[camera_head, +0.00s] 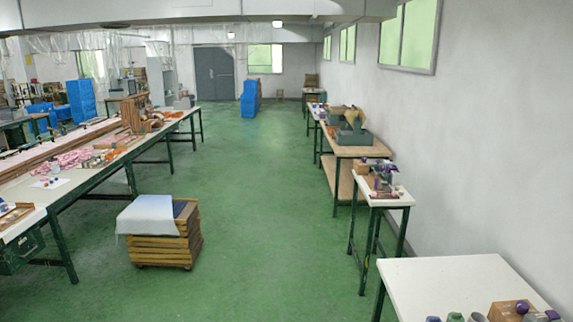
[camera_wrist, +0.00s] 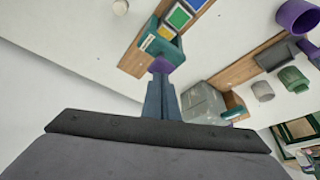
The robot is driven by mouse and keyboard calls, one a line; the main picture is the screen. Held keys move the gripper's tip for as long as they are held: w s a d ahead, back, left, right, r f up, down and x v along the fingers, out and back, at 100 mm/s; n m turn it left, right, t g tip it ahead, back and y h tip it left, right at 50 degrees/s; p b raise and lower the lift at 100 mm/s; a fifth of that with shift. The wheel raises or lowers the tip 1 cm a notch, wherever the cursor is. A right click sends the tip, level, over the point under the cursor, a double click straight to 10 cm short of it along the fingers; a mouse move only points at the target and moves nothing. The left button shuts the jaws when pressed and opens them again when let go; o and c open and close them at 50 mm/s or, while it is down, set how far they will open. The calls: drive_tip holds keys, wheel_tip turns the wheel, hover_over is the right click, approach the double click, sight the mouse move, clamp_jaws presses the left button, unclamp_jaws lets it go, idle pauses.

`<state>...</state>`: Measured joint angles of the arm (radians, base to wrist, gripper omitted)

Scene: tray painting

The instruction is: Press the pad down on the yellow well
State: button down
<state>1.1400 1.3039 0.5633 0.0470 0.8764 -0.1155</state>
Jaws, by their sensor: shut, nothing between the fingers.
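A teal block (camera_wrist: 160,48) with a pale label lies between that piece and the wells. I cannot tell for sure which thing is the pad. My gripper is not in the head view.
In the wrist view a grey translucent box (camera_wrist: 203,103) stands right of the fingers. Purple (camera_wrist: 296,17), green (camera_wrist: 292,79) and pale grey (camera_wrist: 262,91) cups stand at the right. The white tabletop (camera_wrist: 60,30) is clear at left.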

drive_tip(key=shift+f+b, duration=0.45)
drive_tip(key=shift+f, duration=0.25)
drive_tip(key=shift+a+f+b, duration=0.1)
drive_tip(key=shift+f+b, duration=0.55)
drive_tip(key=shift+f, duration=0.15)
drive_tip(key=shift+s, duration=0.1)
drive_tip(key=shift+r+p, duration=0.6)
drive_tip(key=shift+r, duration=1.1)
drive_tip(key=shift+r+p, duration=1.55)
drive_tip(key=shift+r, duration=1)
